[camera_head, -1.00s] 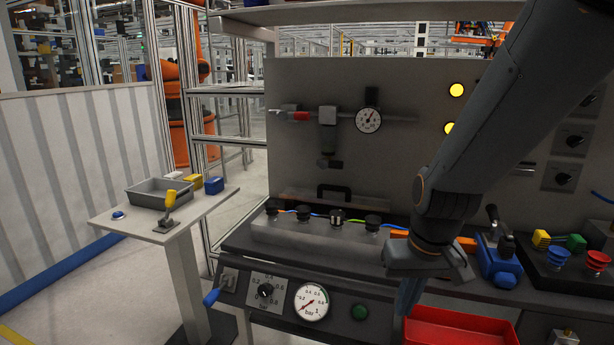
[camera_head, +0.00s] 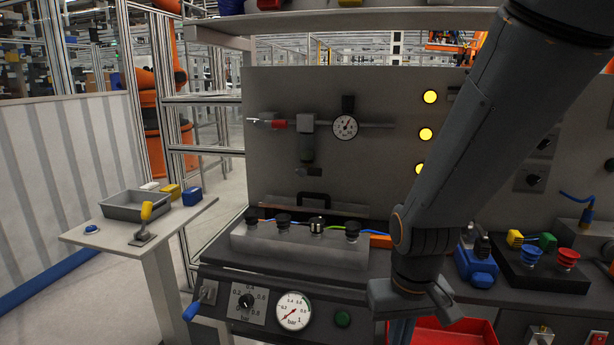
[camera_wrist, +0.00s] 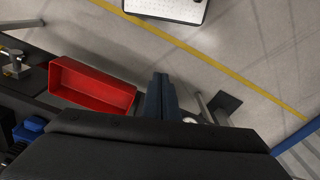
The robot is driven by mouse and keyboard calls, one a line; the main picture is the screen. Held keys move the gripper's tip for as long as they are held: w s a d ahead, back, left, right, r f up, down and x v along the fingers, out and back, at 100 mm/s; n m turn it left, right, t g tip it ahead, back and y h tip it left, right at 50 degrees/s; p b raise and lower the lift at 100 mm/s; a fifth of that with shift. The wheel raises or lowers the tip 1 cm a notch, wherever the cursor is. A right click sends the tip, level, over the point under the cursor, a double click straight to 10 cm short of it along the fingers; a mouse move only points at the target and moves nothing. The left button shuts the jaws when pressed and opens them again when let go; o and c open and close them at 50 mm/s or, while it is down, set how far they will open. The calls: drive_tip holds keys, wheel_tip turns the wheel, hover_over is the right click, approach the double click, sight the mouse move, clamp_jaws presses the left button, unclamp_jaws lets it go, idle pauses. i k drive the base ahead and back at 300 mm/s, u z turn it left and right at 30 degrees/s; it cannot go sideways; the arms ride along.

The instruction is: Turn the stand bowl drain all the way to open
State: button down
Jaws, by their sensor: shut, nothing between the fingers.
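A filter unit with a dark grey bowl (camera_head: 307,148) hangs from the pipe on the back panel. A small dark fitting (camera_head: 308,171) shows under the bowl; it looks like the bowl drain, but it is too small to read its setting. My gripper (camera_head: 400,331) hangs at the front of the bench, right of and well below the bowl, apart from it. Its fingers point down and are together, empty. In the wrist view my gripper (camera_wrist: 162,95) shows closed above the floor; the bowl and drain are not in that view.
A red bin (camera_head: 455,335) is beside my gripper. A red-handled valve (camera_head: 278,124) and a round gauge (camera_head: 345,127) flank the bowl. A box with black knobs (camera_head: 300,245) stands below. A side table (camera_head: 90,232) stands left. Floor shows between table and bench.

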sight(304, 171)
drive_tip(key=z, duration=0.05)
drive_tip(key=k, duration=0.65)
drive_tip(key=z, duration=0.65)
drive_tip(key=i, duration=1.2)
drive_tip(key=u, duration=0.65)
drive_tip(key=i, duration=0.5)
drive_tip(key=u, duration=0.55)
